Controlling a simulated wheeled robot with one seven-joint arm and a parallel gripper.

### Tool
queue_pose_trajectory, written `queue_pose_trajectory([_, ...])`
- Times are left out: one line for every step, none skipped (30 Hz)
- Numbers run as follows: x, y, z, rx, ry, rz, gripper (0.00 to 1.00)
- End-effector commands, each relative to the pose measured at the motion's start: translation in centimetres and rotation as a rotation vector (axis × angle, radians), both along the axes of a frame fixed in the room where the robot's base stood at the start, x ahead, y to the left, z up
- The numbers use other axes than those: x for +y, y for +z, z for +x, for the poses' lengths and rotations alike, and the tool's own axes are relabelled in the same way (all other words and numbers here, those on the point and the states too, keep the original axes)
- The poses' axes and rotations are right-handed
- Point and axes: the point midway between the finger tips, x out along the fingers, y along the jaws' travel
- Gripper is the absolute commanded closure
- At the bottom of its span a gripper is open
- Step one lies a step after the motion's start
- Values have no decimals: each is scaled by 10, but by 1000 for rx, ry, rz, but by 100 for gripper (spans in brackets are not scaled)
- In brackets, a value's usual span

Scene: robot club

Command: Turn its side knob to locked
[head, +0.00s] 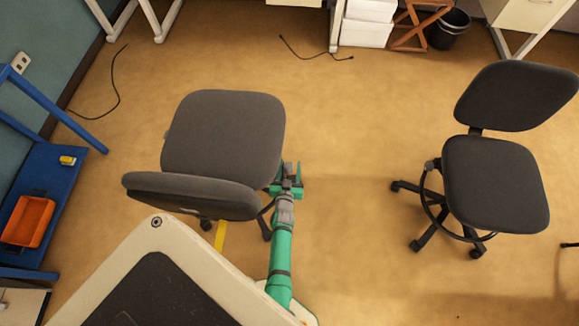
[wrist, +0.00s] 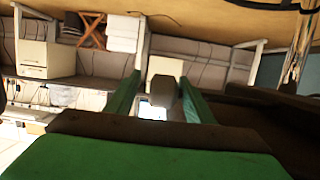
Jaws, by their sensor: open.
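A dark grey swivel chair (head: 222,138) stands left of centre in the head view, its backrest (head: 190,194) toward me. My green gripper (head: 290,172) is at the right side of its seat, with the fingers pointing away from me. In the wrist view a grey, rounded knob-like piece (wrist: 163,92) shows between the two green fingers of my gripper (wrist: 160,98). The fingers are apart, with a visible gap on each side of that piece. I cannot read any locked mark or the knob's setting.
A second dark chair (head: 495,183) stands to the right, with open floor between the chairs. A blue shelf (head: 50,185) with an orange tray (head: 28,220) is at the left. Black cables (head: 312,54) lie on the floor at the back. A black bin (head: 448,28) stands at the back right.

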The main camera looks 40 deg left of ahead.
Motion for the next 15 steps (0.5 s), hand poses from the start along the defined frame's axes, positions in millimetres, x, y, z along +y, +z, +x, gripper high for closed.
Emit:
queue_pose_trajectory([-1, 0, -3, 1, 2, 0, 52])
queue_pose_trajectory([-1, 0, -5, 1, 3, -1, 52])
queue_pose_trajectory([-1, 1, -8, 0, 6, 1, 52])
queue_pose_trajectory([-1, 2, -12, 1, 8, 0, 52])
queue_pose_trajectory([-2, 2, -16, 2, 10, 0, 52])
queue_pose_trajectory([-4, 4, -21, 1, 12, 1, 52])
queue_pose_trajectory([-6, 5, -24, 2, 13, 0, 52])
queue_pose_trajectory([-8, 6, -29, 3, 13, 0, 52])
queue_pose_trajectory([-12, 8, -34, 3, 13, -1, 52])
queue_pose_trajectory([-15, 9, -39, 3, 13, -1, 52])
queue_pose_trajectory([-18, 11, -43, 3, 12, -1, 52])
queue_pose_trajectory([-22, 13, -48, 3, 10, 0, 52])
queue_pose_trajectory([-26, 14, -51, 2, 9, 0, 52])
queue_pose_trajectory([-29, 16, -55, 2, 8, 0, 52])
queue_pose_trajectory([-33, 17, -60, 2, 7, -1, 52])
